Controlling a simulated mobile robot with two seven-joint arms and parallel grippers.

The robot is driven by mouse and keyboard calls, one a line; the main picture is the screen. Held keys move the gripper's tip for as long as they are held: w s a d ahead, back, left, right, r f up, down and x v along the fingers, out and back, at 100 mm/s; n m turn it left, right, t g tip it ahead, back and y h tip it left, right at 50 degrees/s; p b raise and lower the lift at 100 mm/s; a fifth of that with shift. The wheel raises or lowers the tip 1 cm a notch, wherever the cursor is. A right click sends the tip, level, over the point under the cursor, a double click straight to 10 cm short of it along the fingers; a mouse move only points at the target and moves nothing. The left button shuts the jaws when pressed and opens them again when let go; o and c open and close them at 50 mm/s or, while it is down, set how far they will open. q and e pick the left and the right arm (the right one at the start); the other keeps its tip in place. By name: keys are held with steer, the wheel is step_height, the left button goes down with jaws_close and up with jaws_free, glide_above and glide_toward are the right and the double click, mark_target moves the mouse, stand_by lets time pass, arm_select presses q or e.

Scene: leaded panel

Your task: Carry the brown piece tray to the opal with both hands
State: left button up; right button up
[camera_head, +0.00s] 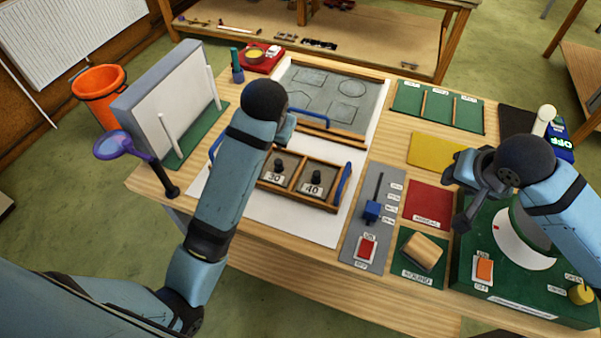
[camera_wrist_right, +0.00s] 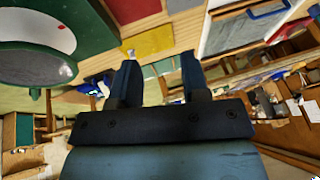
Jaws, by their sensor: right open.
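The brown piece tray (camera_head: 300,198) lies on a white sheet at the table's middle. It has compartments, black-knobbed weights marked 30 and 40, and a blue handle (camera_head: 343,182) at its right end. My left arm covers part of its left side; some blue shows beyond the arm there. My left gripper is mostly hidden behind its own wrist, above the tray's far side, so its jaws cannot be judged. My right gripper (camera_head: 459,193) is open and empty over the right side of the table, apart from the tray; its spread fingers show in the right wrist view (camera_wrist_right: 160,82). I cannot identify the opal.
A grey pattern board (camera_head: 330,95) lies behind the tray. A switch panel (camera_head: 372,230), a red mat (camera_head: 428,203), a yellow mat (camera_head: 437,151) and a green machine (camera_head: 470,265) fill the right.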

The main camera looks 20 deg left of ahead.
arm_select(q)
steer(key=shift+a, duration=0.1)
arm_select(e)
steer(key=v, duration=1)
steer(key=shift+a+r, duration=0.25)
steer(key=shift+r, duration=0.15)
steer(key=shift+s, duration=0.1)
